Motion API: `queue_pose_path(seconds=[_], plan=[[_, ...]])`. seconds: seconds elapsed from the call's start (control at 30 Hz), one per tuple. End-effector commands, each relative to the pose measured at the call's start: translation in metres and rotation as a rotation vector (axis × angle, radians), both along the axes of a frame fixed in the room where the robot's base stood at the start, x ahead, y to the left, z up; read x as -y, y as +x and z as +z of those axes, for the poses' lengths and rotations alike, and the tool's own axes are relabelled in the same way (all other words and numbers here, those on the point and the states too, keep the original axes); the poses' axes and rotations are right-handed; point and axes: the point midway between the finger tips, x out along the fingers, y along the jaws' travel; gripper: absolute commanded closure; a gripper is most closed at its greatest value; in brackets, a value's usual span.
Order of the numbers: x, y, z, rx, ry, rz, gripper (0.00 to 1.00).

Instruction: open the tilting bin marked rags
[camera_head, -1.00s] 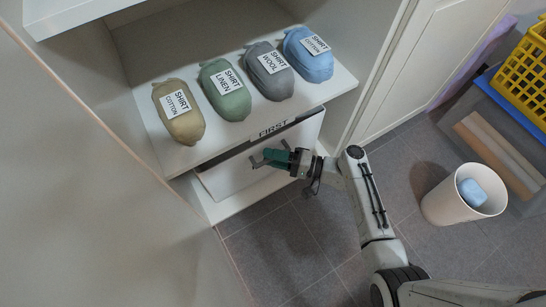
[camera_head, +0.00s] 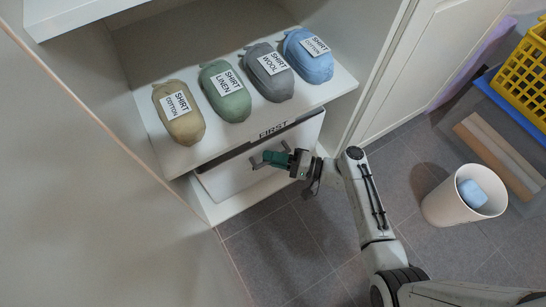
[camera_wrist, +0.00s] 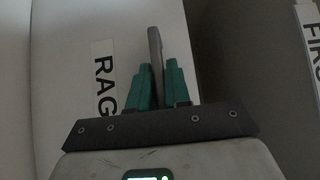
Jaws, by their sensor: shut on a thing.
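The bin front marked RAGS (camera_wrist: 78,130) is a white panel in the wrist view; its label reads RAG, the rest being hidden behind my gripper. In the head view the white bin front (camera_head: 225,180) is below the shelf, partly behind my gripper, with a dark gap along its top. My gripper (camera_head: 266,160) has green fingers, seen closer in the wrist view (camera_wrist: 157,85). They are shut on a grey upright handle (camera_wrist: 155,45) that stands between them. The handle's far end and its mounting are not clear.
Several wrapped shirts, tan (camera_head: 179,112), green (camera_head: 225,90), grey (camera_head: 268,72) and blue (camera_head: 308,55), lie on the shelf above. A white bucket (camera_head: 450,207) and yellow crate (camera_head: 525,75) stand at right.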

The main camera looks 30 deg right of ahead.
Motion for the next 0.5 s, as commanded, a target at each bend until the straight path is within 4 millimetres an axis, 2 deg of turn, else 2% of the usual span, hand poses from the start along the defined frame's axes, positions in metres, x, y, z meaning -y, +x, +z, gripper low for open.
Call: queue_pose_path(seconds=[0.27, 0.5], plan=[[0.000, -0.004, -0.001, -0.002, -0.001, 0.000, 1.00], [0.000, -0.029, -0.008, -0.006, 0.001, -0.002, 1.00]])
